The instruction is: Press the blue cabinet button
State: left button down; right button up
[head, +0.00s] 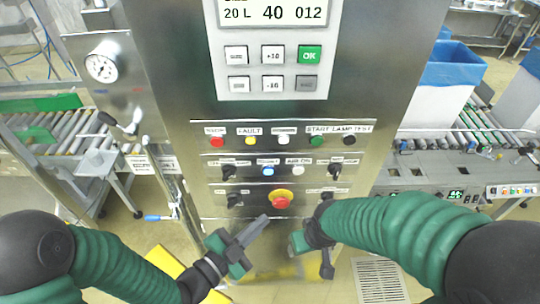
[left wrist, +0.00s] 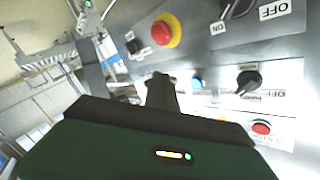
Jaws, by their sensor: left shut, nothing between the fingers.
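The blue button (head: 268,171) is on the steel cabinet's front panel, in the middle row of controls. It also shows in the left wrist view (left wrist: 197,82), just right of my fingers. My left gripper (head: 262,221) is shut and empty, below and slightly left of the button, apart from it in the head view. In the left wrist view its fingers (left wrist: 160,88) point towards the panel; the gap to the panel is hard to judge. My right gripper (head: 327,266) hangs low at the right, pointing down; its finger opening is unclear.
A red emergency stop (head: 282,201) with a yellow collar sits just below the blue button, close above my left fingertips. Dark rotary knobs (head: 229,172) flank the button. A keypad and display (head: 273,60) are above. Roller conveyors (head: 60,125) stand to the left.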

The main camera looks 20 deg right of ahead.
aim_at(268, 170)
pick_arm(q)
notch_tip(268, 170, up, 6)
jog(key=s+m+h, duration=0.1)
jog(key=s+h, duration=0.1)
jog(key=shift+d+t+h+p, duration=0.3)
jog(key=shift+d+h+p, duration=0.05)
jog(key=shift+d+h, duration=0.05)
pick_arm(e)
jog(key=shift+a+r, duration=0.35)
jog(key=shift+r, duration=0.45)
pick_arm(q)
jog(key=shift+f, duration=0.1)
jog(key=w+d, duration=0.2)
jog(key=w, duration=0.6)
jog(key=shift+w+d, duration=0.25)
jog(key=shift+d, duration=0.1)
pick_arm(e)
jog(key=shift+d+r, duration=0.15)
jog(key=shift+r, duration=0.1)
pick_arm(q)
jog(key=shift+w, duration=0.1)
pick_arm(e)
jog(key=shift+f, duration=0.15)
